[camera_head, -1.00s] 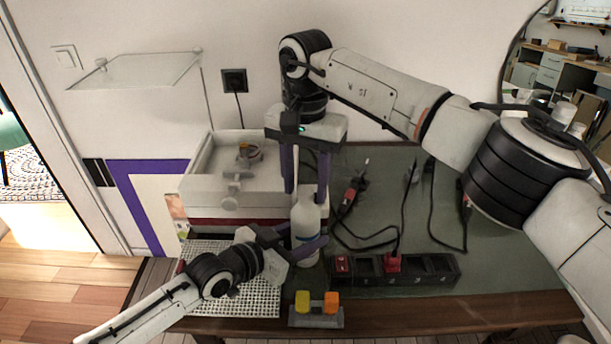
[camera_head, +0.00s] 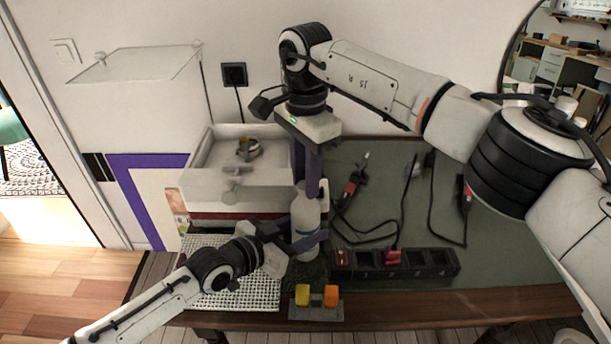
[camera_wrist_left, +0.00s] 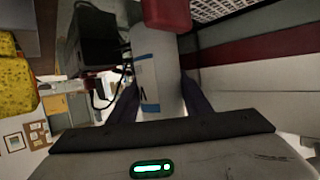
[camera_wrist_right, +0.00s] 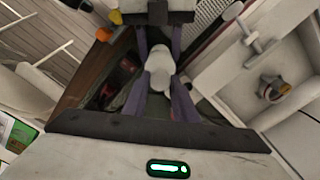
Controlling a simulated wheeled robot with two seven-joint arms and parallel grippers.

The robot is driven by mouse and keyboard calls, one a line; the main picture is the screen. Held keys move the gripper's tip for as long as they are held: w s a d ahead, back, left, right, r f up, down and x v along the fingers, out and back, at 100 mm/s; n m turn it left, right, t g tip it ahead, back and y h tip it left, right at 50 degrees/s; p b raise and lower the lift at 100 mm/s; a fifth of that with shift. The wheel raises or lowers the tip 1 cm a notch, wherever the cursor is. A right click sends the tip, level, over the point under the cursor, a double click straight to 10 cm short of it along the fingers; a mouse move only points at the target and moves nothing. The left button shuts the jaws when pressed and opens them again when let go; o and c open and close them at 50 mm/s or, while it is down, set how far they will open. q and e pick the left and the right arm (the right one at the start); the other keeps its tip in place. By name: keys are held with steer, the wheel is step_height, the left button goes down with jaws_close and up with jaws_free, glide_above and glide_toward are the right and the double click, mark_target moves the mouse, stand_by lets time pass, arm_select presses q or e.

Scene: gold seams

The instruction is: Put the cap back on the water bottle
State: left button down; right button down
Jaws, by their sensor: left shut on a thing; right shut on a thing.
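The white water bottle (camera_head: 305,226) stands upright near the table's front, beside the perforated mat. My left gripper (camera_head: 312,244) is shut around its lower body; the left wrist view shows the bottle (camera_wrist_left: 158,80), with a blue stripe, between the fingers. My right gripper (camera_head: 311,190) points down at the bottle's top. It is shut on a small white piece, apparently the cap (camera_wrist_right: 159,82), close above the bottle (camera_wrist_right: 158,57) in the right wrist view. Fingers partly hide the bottle's top, and I cannot tell whether cap and neck touch.
A black power strip (camera_head: 425,262) with a red plug lies right of the bottle, with cables behind. A stand with yellow and orange blocks (camera_head: 316,309) is in front. The perforated mat (camera_head: 262,296) and a pale open tray (camera_head: 195,182) are left.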

steer(key=m, duration=0.4)
steer(key=shift+m, duration=0.3)
steer(key=m, duration=1)
steer(key=shift+m, duration=0.4)
steer(key=m, duration=1.2)
steer(key=shift+m, duration=0.4)
steer(key=m, duration=0.3)
steer(key=c, duration=1.4)
jaws_free()
steer(key=shift+f, duration=0.1)
steer(key=shift+o, duration=0.2)
